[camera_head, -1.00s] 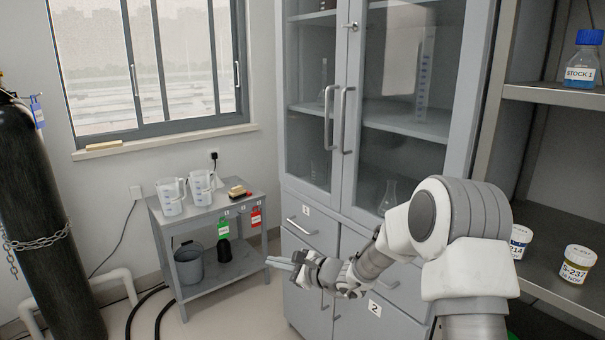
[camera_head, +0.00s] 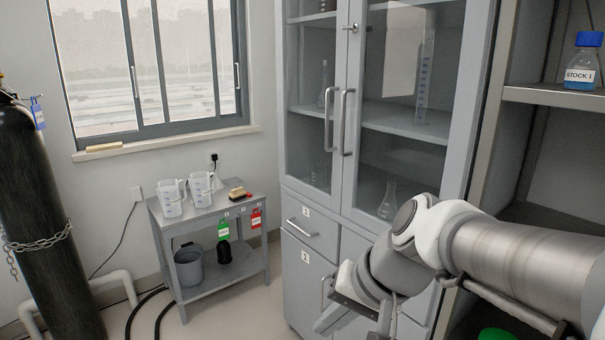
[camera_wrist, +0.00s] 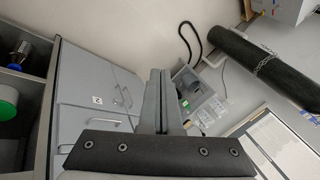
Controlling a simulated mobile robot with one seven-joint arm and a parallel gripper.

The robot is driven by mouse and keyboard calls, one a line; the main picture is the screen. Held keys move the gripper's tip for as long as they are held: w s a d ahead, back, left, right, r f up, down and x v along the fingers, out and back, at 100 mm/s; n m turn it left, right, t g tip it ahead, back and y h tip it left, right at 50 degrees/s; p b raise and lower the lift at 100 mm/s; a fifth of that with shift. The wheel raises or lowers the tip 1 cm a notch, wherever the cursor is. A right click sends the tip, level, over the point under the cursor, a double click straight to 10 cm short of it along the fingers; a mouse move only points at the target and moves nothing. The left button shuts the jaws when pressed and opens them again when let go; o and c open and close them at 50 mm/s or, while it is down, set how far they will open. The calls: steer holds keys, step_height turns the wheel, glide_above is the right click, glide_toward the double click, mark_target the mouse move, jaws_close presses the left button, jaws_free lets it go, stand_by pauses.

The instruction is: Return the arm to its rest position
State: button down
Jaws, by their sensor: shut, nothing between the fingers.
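My gripper (camera_wrist: 161,78) shows in the wrist view with its two grey fingers together and nothing between them. In the head view my gripper (camera_head: 326,323) is low in the picture, in front of the grey cabinet's lower doors, partly cut off by the bottom edge. My arm (camera_head: 440,245) reaches in from the right edge, in front of the cabinet's right side and the open shelf. Whether the gripper touches the cabinet cannot be told from the head view.
The grey glass-door cabinet (camera_head: 318,262) stands behind my arm. An open shelf (camera_head: 560,97) with a blue-capped STOCK 1 bottle (camera_head: 583,62) is at right. A cart (camera_head: 205,212) with two jugs and a black gas cylinder (camera_head: 45,220) stand left. Floor between cart and cabinet looks clear.

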steer(key=s+d+n+t+h, duration=0.2)
steer(key=s+d+h, duration=0.3)
steer(key=s+d, duration=0.4)
step_height(320, 180, up, 20)
steer(key=d+p, duration=0.1)
steer(key=p, duration=1.8)
steer(key=shift+w+r+n+p, duration=0.25)
steer(key=shift+w+n+p, duration=0.05)
steer(key=shift+w+p, duration=0.15)
steer(key=shift+d, duration=0.25)
